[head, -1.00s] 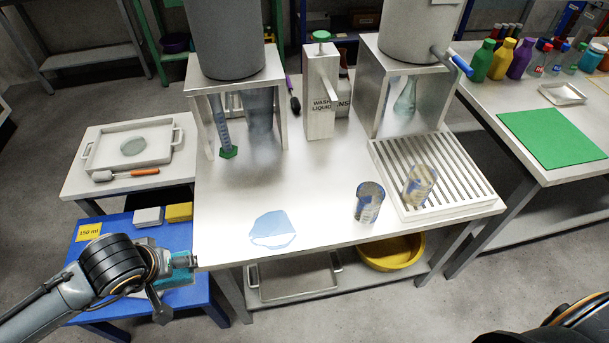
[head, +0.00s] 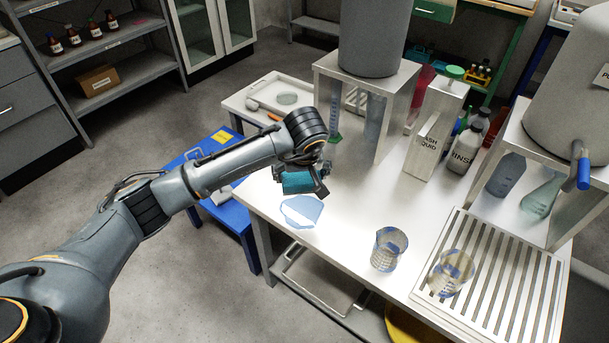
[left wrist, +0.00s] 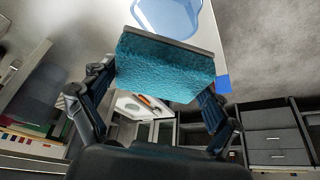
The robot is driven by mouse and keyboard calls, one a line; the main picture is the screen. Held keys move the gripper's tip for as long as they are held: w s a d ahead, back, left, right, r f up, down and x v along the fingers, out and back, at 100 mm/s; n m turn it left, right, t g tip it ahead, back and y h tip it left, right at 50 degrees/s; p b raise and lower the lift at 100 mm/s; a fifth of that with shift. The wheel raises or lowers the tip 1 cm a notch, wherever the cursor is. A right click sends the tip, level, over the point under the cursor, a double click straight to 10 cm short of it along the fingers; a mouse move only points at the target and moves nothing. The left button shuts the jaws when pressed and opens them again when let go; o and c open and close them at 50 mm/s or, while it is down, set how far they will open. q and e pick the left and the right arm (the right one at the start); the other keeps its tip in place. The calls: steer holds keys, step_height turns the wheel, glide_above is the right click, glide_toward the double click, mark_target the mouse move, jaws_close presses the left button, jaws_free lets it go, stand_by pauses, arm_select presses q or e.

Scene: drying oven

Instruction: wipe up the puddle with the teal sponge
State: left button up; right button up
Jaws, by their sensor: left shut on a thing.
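The teal sponge (head: 298,182) is held in my left gripper (head: 306,180), above the table (head: 345,240) by the far edge of the puddle. In the left wrist view the sponge (left wrist: 168,68) sits between both fingers. The puddle (head: 301,211) is a pale blue patch near the table's left front edge. It also shows beyond the sponge in the left wrist view (left wrist: 168,16). Whether the sponge touches the table I cannot tell. My right gripper is not in view.
Two glass beakers stand to the right, one on the table (head: 388,250) and one on the slatted drying rack (head: 500,290). A metal stand (head: 375,75) with a tank and a wash liquid dispenser (head: 433,135) stand behind. The table around the puddle is clear.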

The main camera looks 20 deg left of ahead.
mark_target(302, 184)
arm_select(q)
steer(key=shift+w, duration=0.3)
steer(key=shift+a+f, duration=0.15)
steer(key=shift+f, duration=0.1)
steer(key=shift+f+b, duration=0.4)
steer(key=shift+b, duration=0.05)
step_height(302, 184, down, 3)
steer(key=shift+r+b, duration=0.15)
steer(key=shift+b, duration=0.75)
steer(key=shift+f, duration=0.4)
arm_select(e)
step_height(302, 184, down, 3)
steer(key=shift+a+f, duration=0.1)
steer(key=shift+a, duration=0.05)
